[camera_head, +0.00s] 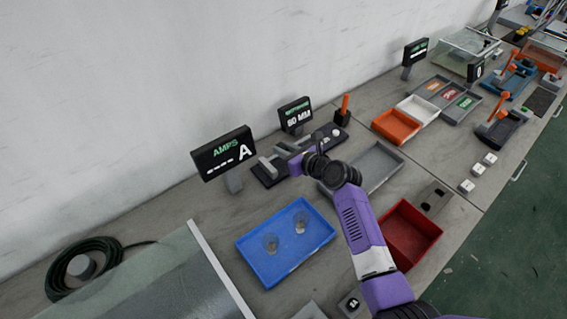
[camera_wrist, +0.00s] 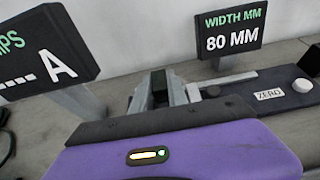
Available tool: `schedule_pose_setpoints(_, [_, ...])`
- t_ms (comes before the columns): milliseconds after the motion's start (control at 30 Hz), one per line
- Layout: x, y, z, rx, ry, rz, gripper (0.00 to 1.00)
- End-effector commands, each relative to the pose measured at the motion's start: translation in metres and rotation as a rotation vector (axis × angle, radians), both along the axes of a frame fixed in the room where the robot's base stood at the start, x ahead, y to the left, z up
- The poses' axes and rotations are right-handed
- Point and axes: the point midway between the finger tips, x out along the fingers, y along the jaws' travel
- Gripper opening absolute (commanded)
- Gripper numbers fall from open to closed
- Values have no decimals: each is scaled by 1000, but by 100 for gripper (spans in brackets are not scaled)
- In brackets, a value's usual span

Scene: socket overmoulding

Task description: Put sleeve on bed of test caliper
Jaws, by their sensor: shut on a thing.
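The test caliper (camera_head: 325,137) is a dark bed with pale grey jaws near the wall. In the wrist view its dark bar (camera_wrist: 235,105) carries a ZERO label and a round knob. My purple gripper (camera_head: 295,163) is at the caliper's left part, by the grey jaws. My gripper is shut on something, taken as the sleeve.
The width display (camera_head: 296,114) reads 80 MM behind the caliper; the AMPS display (camera_head: 222,153) stands to its left. A blue tray (camera_head: 258,273) holds two small round clear pieces. A grey tray (camera_head: 385,158) and a red bin (camera_head: 425,222) lie to the right.

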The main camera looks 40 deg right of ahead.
Motion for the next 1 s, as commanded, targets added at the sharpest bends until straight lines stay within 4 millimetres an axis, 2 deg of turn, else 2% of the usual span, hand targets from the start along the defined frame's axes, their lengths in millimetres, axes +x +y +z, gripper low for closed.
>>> schedule_pose_setpoints(33, [0,0,-9,1,2,0,0])
schedule_pose_setpoints(233, [0,0,-23,0,1,1,0])
schedule_pose_setpoints(500, [0,-1,-58,1,-1,-1,0])
schedule_pose_setpoints(967, [0,0,-65,0,0,0,0])
schedule_pose_setpoints(1000, [0,0,-64,0,-1,0,27])
